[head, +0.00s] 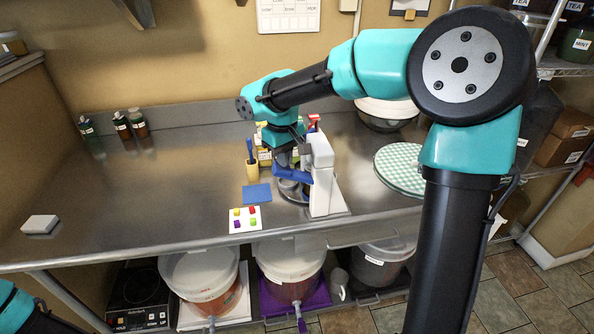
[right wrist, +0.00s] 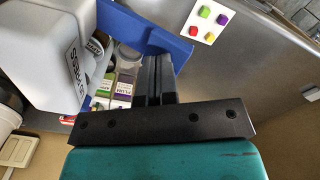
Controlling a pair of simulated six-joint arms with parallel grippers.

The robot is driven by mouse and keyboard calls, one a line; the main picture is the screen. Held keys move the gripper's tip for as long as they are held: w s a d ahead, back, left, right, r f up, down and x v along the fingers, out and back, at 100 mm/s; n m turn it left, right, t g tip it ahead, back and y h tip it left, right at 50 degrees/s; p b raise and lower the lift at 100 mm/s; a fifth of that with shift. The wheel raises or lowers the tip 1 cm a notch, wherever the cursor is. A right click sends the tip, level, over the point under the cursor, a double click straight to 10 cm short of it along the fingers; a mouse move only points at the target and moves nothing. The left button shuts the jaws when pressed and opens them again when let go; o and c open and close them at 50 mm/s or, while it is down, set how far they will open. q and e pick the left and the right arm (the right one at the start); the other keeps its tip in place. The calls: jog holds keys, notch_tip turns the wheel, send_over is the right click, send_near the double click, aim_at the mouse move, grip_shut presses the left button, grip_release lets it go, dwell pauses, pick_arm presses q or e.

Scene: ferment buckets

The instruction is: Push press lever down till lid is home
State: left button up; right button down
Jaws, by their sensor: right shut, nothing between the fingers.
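The white press (head: 320,172) stands on the steel counter, and its label is legible in the right wrist view (right wrist: 48,62). Its blue lever (head: 291,175) sticks out to the left, and crosses the top of the right wrist view (right wrist: 150,28). My right gripper (head: 284,158) is at the lever, its two dark fingers (right wrist: 156,62) shut together and empty. The fingertips overlap the lever's edge in the wrist view; I cannot tell whether they touch it. A round metallic piece (head: 291,190) shows under the lever; the lid's seating is hidden. My left gripper is out of view.
A checkered round cloth (head: 402,168) is at right. The counter's left middle is clear.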

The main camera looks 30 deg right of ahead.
aim_at(285, 177)
jog(key=shift+f, duration=3.35)
jog(key=shift+r, duration=0.1)
dwell(0.4)
jog(key=shift+r, duration=3.45)
